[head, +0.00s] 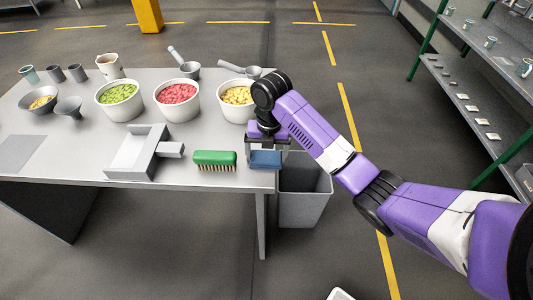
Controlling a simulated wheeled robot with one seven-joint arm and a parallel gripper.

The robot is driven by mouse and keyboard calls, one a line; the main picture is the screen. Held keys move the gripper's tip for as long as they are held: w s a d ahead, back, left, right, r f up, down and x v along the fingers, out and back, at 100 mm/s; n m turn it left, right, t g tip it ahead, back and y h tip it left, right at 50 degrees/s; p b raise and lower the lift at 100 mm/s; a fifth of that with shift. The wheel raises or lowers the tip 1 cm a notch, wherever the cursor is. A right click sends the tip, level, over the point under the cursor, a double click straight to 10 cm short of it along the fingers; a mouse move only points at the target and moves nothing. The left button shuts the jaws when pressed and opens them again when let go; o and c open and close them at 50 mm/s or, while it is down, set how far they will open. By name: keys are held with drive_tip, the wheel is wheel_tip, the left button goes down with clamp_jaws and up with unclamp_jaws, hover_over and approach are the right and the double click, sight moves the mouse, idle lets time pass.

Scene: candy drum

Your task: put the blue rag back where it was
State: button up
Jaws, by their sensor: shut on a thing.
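The blue rag (265,159) is a small flat blue piece at the front right corner of the grey table. My gripper (264,150) is directly above it, pointing down, shut on the rag. The arm hides part of the table corner behind the gripper. I cannot tell whether the rag touches the table top or is held slightly above it.
A green brush (214,160) lies just left of the rag. A dustpan (139,153) is further left. Tubs of green (121,114), red (179,113) and yellow candy (232,113) stand behind. A grey bin (303,205) stands on the floor beside the table's right edge.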

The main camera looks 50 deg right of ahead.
drive_tip(key=o, duration=1.1)
drive_tip(key=shift+o, duration=0.2)
drive_tip(key=shift+r, duration=0.1)
